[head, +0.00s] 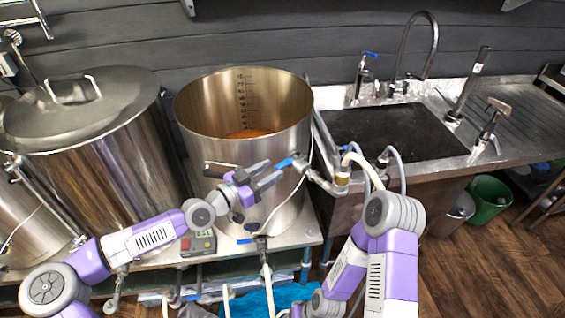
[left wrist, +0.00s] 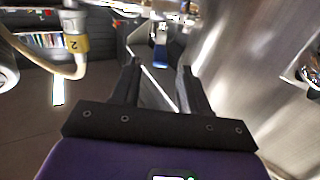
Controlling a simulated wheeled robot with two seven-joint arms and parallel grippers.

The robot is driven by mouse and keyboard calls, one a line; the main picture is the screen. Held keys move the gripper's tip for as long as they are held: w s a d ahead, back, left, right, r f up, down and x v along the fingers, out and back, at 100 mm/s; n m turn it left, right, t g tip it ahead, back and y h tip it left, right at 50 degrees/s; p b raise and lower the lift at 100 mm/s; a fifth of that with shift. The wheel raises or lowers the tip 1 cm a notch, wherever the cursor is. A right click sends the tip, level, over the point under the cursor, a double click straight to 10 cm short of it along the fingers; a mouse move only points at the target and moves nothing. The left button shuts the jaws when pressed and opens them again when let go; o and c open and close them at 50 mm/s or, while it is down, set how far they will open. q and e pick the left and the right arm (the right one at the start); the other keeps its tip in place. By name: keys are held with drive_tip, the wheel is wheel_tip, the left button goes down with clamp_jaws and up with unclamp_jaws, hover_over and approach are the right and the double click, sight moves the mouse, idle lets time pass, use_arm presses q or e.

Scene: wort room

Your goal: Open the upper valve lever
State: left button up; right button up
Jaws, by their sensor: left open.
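The upper valve lever (head: 286,163) is a small blue handle on the metal valve at the right side of the open steel pot (head: 205,140). My left gripper (head: 277,176) is open in front of the pot wall, its fingers pointing right, close to the lever. I cannot tell whether they touch. In the left wrist view the two dark fingers (left wrist: 158,72) are spread, and a small blue part shows ahead of them; I cannot tell which part it is. A lower blue lever (head: 246,240) sits near the pot's base. My right arm shows, but its gripper does not.
A hose with a yellow tag (head: 342,179) runs from the upper valve; the tag also shows in the left wrist view (left wrist: 75,44). A lidded pot (head: 110,130) stands at left. A sink (head: 390,135) is at right. Green bin (head: 488,200) below it.

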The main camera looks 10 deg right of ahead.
sight(277, 168)
use_arm(q)
drive_tip(key=shift+x, duration=2.7)
drive_tip(key=shift+c, duration=0.4)
clamp_jaws()
